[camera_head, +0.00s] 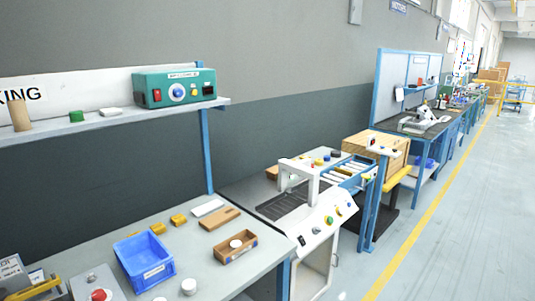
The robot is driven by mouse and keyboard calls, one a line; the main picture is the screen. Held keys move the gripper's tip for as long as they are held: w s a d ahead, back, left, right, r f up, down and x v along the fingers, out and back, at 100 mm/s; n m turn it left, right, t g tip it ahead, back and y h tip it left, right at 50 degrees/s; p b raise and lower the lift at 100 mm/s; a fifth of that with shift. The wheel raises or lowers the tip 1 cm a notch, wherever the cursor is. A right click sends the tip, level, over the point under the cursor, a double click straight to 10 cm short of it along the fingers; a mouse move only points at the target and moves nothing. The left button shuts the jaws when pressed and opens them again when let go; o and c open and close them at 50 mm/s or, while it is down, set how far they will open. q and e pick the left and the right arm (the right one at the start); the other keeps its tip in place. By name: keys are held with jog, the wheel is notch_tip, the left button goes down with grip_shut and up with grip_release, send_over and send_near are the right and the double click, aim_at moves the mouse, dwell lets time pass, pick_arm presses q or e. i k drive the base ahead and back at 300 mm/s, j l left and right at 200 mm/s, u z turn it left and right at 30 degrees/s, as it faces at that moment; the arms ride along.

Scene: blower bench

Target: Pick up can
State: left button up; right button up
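No can is clearly recognisable. A small white round object (189,286) stands on the near grey bench (208,266), in front of the blue bin. Another small white round piece (236,244) sits in a wooden tray (227,254). A tan upright cylinder (20,114) and a short green round piece (76,116) stand on the shelf (112,120) above the bench. I cannot tell whether any of these is the can. Neither of my grippers shows in the head view.
A blue bin (146,270), yellow blocks (178,219) and a red-button box (96,286) occupy the bench. A teal control box (175,87) sits on the shelf. A white machine (315,215) adjoins at right. The floor (450,220) beyond is open.

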aim_at(234, 244)
jog(key=i+l+u, duration=0.7)
jog(key=l, duration=0.3)
jog(key=i, duration=0.05)
